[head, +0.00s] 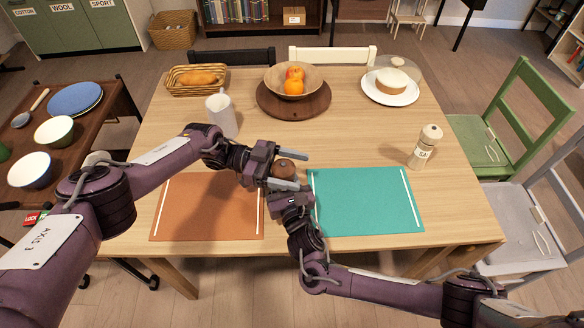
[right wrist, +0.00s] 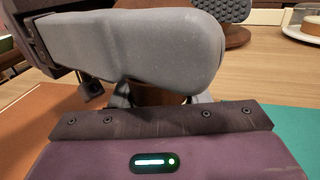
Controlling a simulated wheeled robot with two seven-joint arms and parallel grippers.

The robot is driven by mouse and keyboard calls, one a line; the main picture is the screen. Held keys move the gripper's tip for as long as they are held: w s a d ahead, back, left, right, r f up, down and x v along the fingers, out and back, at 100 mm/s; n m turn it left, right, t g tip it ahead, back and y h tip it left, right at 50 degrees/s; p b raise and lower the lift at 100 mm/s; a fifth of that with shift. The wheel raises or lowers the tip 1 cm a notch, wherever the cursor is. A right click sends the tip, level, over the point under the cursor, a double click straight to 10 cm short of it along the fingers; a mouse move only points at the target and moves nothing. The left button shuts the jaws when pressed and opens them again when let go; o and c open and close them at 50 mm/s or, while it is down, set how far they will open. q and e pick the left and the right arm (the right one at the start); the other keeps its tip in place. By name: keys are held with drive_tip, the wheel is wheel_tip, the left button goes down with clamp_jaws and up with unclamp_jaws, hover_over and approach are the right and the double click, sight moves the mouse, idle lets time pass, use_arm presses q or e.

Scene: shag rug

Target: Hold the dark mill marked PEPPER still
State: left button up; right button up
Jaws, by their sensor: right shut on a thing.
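The dark brown mill (head: 285,168) stands near the table's front, between the two placemats. Its round top shows in the head view; its body is mostly hidden and no marking is readable. My left gripper (head: 296,170) is open, with one finger on each side of the mill's top. My right gripper (head: 288,190) comes in from the front, lower down, and is shut on the mill. In the right wrist view a grey finger of my left gripper (right wrist: 150,50) covers most of the brown mill (right wrist: 160,96).
An orange placemat (head: 200,215) lies left and a teal one (head: 370,205) right. A pale mill (head: 424,150) stands at the right. A white mug (head: 221,115), bread basket (head: 197,80), fruit bowl (head: 280,80) on a dark board (head: 265,102) and cake plate (head: 390,97) stand farther back.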

use_arm(q)
drive_tip(key=shift+a, duration=0.1)
drive_tip(key=v, duration=1.2)
drive_tip(key=shift+w, duration=0.1)
